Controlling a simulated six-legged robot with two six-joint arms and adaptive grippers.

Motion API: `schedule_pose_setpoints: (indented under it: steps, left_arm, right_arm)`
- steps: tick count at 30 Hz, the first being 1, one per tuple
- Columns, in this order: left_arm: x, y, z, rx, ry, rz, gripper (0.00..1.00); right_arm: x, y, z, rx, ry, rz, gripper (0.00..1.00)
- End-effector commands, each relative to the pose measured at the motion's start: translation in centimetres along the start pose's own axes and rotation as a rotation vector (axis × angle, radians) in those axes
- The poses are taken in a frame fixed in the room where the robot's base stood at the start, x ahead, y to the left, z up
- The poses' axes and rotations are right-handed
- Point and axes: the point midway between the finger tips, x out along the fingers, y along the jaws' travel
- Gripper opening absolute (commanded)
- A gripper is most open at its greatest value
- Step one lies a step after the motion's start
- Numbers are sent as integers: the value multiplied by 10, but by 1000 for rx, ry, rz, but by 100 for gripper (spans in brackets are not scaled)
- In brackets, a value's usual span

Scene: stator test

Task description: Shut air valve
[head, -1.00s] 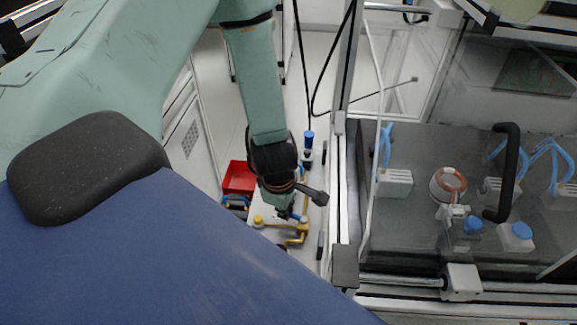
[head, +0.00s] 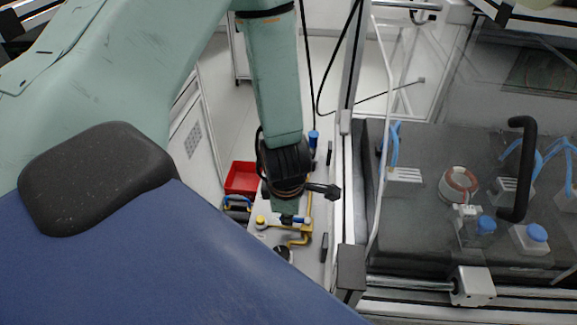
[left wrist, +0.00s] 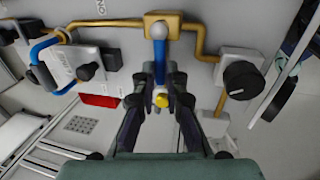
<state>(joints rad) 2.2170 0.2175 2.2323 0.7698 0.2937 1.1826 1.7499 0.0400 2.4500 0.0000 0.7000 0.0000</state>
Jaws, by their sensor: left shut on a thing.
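The air valve's blue lever (left wrist: 160,52) shows in the left wrist view, running down from a brass valve body (left wrist: 162,24) with a pale round cap. My left gripper (left wrist: 160,80) is shut on the lever, one dark finger on each side. A yellow knob (left wrist: 161,100) shows between the fingers, further down. In the head view my left gripper (head: 289,213) reaches down to the blue lever (head: 289,219), and its tips are partly hidden by the wrist. Brass pipe (head: 299,240) runs beside it. My right gripper is not in view.
A black dial (left wrist: 242,80) sits right of the lever, and a blue-handled unit (left wrist: 43,49) sits left. A red bin (head: 240,178) stands behind the panel. A framed clear enclosure with a black handle (head: 521,170) stands close on the right.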

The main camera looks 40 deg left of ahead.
Motion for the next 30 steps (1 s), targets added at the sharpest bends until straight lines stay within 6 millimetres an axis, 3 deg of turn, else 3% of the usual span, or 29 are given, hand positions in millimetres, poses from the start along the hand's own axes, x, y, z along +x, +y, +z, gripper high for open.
schedule_pose_setpoints:
  steps: [4, 5, 13, 23, 30]
  left_arm:
    - [1, -3, -1, -4, 3, -6, 0]
    - [1, -3, -1, -4, 3, -6, 13]
    - [1, -2, -1, -1, 1, -4, 35]
    - [-2, -1, 0, -1, 0, -2, 35]
    - [-30, 0, 0, -2, -2, 0, 35]
  right_arm:
    - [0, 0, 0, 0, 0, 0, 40]
    - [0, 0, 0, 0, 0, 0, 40]
    - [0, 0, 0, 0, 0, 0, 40]
    - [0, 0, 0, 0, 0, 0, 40]
    - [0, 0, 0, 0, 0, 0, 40]
